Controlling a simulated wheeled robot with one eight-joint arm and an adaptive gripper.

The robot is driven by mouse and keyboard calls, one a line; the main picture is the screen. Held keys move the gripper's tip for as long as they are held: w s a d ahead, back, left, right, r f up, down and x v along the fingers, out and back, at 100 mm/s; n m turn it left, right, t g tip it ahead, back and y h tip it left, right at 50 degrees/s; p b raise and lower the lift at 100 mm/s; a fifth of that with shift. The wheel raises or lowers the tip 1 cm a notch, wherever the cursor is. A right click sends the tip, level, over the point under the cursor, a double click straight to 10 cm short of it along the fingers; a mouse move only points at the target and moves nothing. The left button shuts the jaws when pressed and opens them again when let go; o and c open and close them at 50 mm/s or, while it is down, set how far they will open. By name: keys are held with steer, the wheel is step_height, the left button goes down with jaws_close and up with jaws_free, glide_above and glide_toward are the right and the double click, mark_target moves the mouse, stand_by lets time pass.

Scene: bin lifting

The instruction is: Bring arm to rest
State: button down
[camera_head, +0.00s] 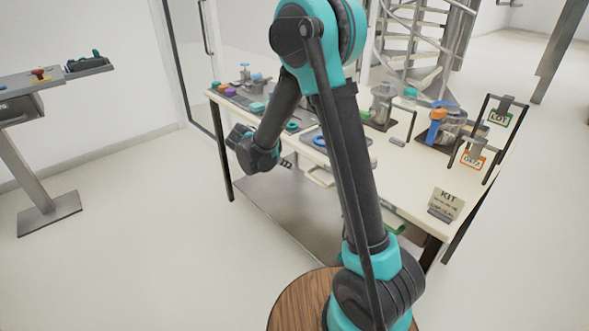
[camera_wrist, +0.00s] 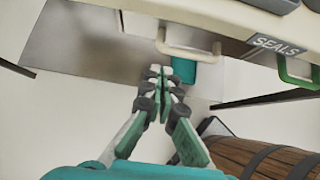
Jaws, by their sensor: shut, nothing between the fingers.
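My arm (camera_head: 342,150) rises in the middle of the head view and bends down to the left, ending in front of the long workbench (camera_head: 404,194). My gripper (camera_wrist: 158,76) is shut and empty in the wrist view, its fingertips together. It hangs in the open beside the bench's front edge, apart from the pale drawer handle (camera_wrist: 187,47) just beyond the tips. In the head view the fingers are small and partly hard to make out against the bench front.
The bench holds several small coloured items, a glass vessel (camera_head: 382,104), a blue-handled device (camera_head: 437,127) and a KIT sign (camera_head: 445,204). A green handle (camera_wrist: 297,73) sits by the SEALS label (camera_wrist: 275,45). A side table (camera_head: 50,78) stands left. Floor between is clear.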

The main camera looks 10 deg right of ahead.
steer(key=s+d+r+m+g+y, duration=0.2)
steer(key=s+d+m+y, duration=0.2)
steer(key=s+d+m, duration=0.75)
steer(key=s+d+f+m+t+y, duration=0.1)
steer(key=s+f+m+y, duration=0.1)
steer(key=s+m, duration=1.1)
steer(key=shift+s+f+m+y, duration=0.35)
steer(key=shift+s+y, duration=0.25)
steer(key=shift+s, duration=0.5)
